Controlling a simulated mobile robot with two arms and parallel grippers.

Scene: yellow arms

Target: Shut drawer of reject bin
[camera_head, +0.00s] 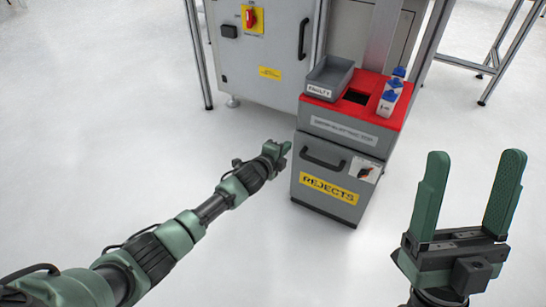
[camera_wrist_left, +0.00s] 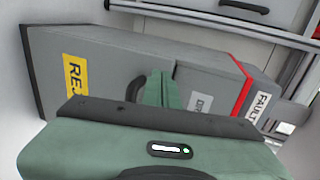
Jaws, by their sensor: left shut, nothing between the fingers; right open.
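The reject bin (camera_head: 336,207) is a grey cabinet with a red top, a yellow REJECTS label and a black handle (camera_head: 322,160) on its lower front drawer. The drawer front looks about level with the upper part; I cannot tell if a small gap is left. In the left wrist view the bin (camera_wrist_left: 110,70) lies sideways ahead of the fingers. My left gripper (camera_head: 284,148) is shut and empty, just left of the drawer front near handle height. Contact cannot be told. My right gripper (camera_head: 475,195) is open and empty, right of the bin and nearer the camera.
A grey FAULTY tray (camera_head: 331,78) and blue-capped white items (camera_head: 390,96) stand on the bin's red top (camera_head: 390,122), beside a dark opening. A grey machine cabinet (camera_head: 262,45) with a red switch stands behind. Metal frame legs rise nearby. The floor in front is clear.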

